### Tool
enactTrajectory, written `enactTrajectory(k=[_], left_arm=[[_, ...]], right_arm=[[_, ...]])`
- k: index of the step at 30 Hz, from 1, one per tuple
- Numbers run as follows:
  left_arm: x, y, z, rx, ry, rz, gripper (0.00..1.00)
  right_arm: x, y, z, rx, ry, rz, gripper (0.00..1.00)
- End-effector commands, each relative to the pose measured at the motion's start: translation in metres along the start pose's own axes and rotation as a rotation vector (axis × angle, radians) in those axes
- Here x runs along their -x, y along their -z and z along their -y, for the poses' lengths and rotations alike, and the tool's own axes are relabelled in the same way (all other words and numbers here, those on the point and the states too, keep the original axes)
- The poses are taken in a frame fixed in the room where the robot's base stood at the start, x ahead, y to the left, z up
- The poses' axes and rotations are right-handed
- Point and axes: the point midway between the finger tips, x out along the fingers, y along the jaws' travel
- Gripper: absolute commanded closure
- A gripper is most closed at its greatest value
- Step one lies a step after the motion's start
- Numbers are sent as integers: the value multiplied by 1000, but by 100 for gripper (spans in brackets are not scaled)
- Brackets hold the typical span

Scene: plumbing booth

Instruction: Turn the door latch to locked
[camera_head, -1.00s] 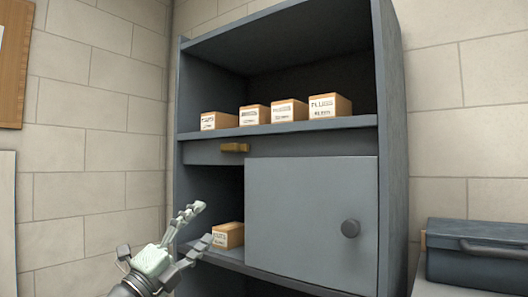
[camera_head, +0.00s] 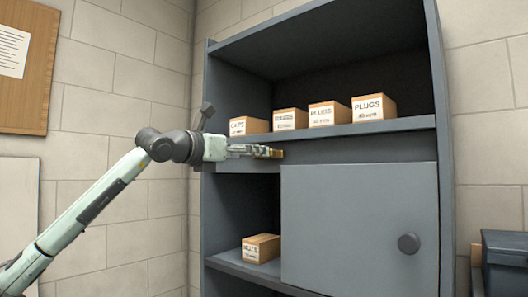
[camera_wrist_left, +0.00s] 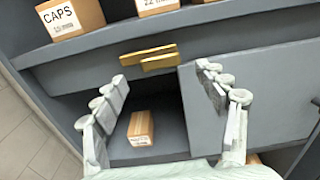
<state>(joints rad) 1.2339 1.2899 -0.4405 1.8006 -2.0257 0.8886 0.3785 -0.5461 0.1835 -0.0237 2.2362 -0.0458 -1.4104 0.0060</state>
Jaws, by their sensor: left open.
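The brass latch (camera_head: 268,152) sits on the grey rail below the upper shelf of the cabinet. In the left wrist view the latch (camera_wrist_left: 148,58) looks like a short bar lying roughly horizontal on a brass base. The grey door (camera_head: 345,225) with its round dark knob (camera_head: 408,243) covers the right part of the lower compartment. My left gripper (camera_head: 262,151) is at the latch and partly hides it. In the wrist view its fingers (camera_wrist_left: 162,74) are spread and empty, just below and to either side of the latch; contact cannot be told. My right gripper is out of view.
Several labelled boxes (camera_head: 328,114) stand on the shelf just above the latch. One small box (camera_head: 261,248) stands in the open left part of the lower compartment. A dark case (camera_head: 504,262) is at the right.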

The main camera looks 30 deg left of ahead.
Motion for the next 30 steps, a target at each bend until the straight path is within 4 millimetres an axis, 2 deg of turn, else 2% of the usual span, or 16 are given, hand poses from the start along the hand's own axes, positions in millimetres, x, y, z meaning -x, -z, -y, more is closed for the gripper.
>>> enactTrajectory(k=[3,9,20,30], left_arm=[[-21,-3,1,3,3,1,28],[-43,-2,1,3,3,2,28],[-49,0,1,0,2,1,29],[-49,0,1,1,2,1,71]], right_arm=[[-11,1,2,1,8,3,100],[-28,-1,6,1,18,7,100],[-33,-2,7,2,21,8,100],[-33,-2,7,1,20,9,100]])
